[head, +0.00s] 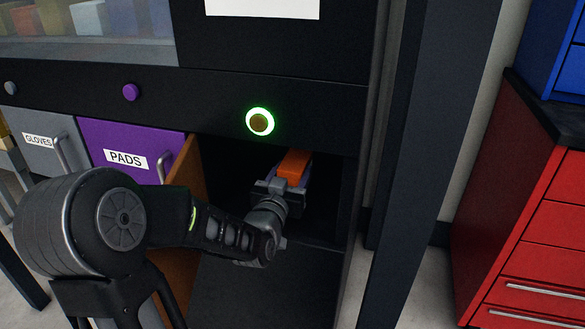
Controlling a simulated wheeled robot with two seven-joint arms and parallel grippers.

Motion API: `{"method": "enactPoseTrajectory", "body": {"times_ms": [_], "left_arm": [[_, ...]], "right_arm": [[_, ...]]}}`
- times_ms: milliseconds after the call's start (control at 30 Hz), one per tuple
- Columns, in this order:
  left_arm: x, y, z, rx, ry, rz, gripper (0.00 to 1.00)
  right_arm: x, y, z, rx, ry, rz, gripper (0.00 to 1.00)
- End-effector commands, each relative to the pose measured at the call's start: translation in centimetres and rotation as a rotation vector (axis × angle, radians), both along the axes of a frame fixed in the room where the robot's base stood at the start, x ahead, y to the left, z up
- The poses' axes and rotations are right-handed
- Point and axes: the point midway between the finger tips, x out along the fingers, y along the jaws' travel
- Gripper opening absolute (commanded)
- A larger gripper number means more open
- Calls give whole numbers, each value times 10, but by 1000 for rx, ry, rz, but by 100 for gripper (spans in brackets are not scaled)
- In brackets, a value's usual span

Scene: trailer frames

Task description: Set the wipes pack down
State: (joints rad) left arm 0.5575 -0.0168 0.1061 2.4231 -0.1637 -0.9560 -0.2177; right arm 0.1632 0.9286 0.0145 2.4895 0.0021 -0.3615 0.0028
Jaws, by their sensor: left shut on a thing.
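The wipes pack (294,164), orange on top with a bluish-purple side, is inside a dark open compartment (225,160) of the black cabinet. My left gripper (283,186) reaches into the compartment from the left and is shut on the near end of the pack. The jaws hide that end. I cannot tell whether the pack's underside touches the compartment floor. My right gripper is not in view.
An orange-brown door panel (187,168) stands open at the compartment's left side. A purple PADS drawer (130,148) and a grey GLOVES drawer (48,150) are further left. A green-ringed button (260,122) is above the opening. A red drawer cabinet (535,215) stands right.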

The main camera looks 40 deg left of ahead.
Motion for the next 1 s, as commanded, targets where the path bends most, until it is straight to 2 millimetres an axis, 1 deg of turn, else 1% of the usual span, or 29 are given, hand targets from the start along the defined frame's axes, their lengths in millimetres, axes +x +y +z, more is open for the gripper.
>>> {"method": "enactPoseTrajectory", "body": {"times_ms": [33,233,667,1000], "left_arm": [[0,0,-8,0,0,0,1],[0,0,-18,0,-1,0,1],[0,0,-18,2,-2,0,1],[0,0,-24,1,-2,0,1]], "right_arm": [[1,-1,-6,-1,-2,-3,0],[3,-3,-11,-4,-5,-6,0],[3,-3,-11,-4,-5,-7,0],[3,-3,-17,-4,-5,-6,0]]}}
